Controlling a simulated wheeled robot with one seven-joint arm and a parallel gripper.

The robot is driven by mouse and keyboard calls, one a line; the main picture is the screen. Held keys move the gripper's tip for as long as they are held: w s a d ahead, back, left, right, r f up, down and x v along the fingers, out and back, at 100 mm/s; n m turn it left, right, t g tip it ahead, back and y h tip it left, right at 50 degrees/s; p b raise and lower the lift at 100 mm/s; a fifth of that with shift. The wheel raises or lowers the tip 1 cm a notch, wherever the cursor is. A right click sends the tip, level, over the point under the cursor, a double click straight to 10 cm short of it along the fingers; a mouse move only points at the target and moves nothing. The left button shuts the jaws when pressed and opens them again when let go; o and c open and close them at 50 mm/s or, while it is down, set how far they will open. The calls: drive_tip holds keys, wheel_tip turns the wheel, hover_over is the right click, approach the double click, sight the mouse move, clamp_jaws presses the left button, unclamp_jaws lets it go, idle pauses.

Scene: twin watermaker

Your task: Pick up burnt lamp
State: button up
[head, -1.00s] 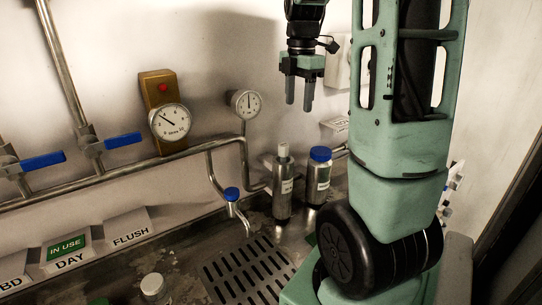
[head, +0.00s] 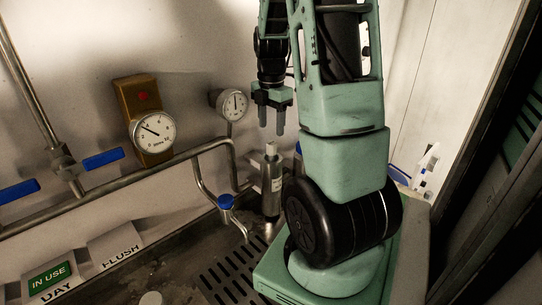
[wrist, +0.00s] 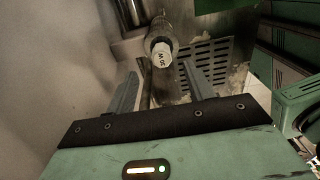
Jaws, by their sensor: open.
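I see no loose lamp that I can identify as the burnt lamp. A dark red indicator lamp (head: 142,97) is set in a brass-coloured wall box above a gauge in the head view; I cannot tell if it is the one meant. My gripper (head: 272,128) hangs fingers down, open and empty, in front of the wall, above a metal bottle (head: 272,190). In the wrist view, my gripper's two fingers (wrist: 160,85) are spread apart. The same bottle's pale cap (wrist: 162,53) shows beyond the fingertips, apart from them.
A round gauge (head: 153,131) and a smaller gauge (head: 233,103) stand by the wall pipes. Blue valve handles (head: 103,158) stick out at left. A blue-capped tap (head: 226,202) rises by the drain grate (head: 228,282). My arm hides the blue-capped container. A dark door frame is at right.

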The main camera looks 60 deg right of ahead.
sight(272, 143)
drive_tip(key=shift+s+a+f+p, duration=0.1)
drive_tip(key=shift+f+p, duration=1.4)
drive_tip(key=shift+f, duration=2.1)
drive_tip(key=c, duration=1)
